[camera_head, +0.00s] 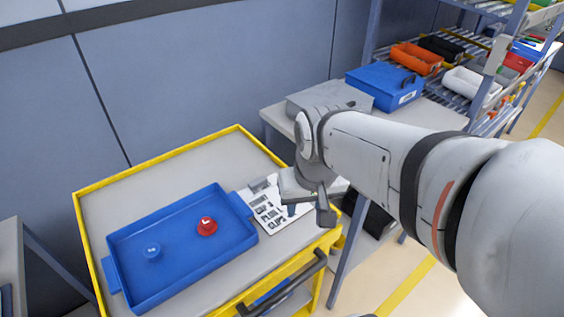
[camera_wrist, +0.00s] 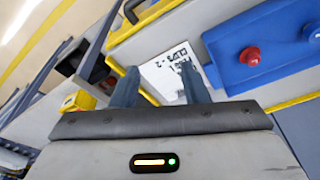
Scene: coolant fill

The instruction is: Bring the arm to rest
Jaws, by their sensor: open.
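My arm reaches in from the right in the head view, and my gripper (camera_head: 309,212) hangs over the right part of a yellow-edged cart (camera_head: 172,180). In the wrist view my gripper (camera_wrist: 160,82) shows two fingers spread apart with nothing between them. Beyond the fingers lies a white printed sheet (camera_wrist: 165,70) on the cart; it also shows in the head view (camera_head: 268,212), partly hidden by the gripper. A blue tray (camera_head: 180,270) on the cart holds a red round cap (camera_head: 207,226) and a blue round cap (camera_head: 152,252).
A grey table (camera_head: 440,118) behind the cart carries a grey box (camera_head: 330,96) and a blue case (camera_head: 384,88). A rack (camera_head: 478,50) with several coloured bins stands at the back right. The cart's dark handle (camera_head: 284,284) sticks out in front. The cart's far left is clear.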

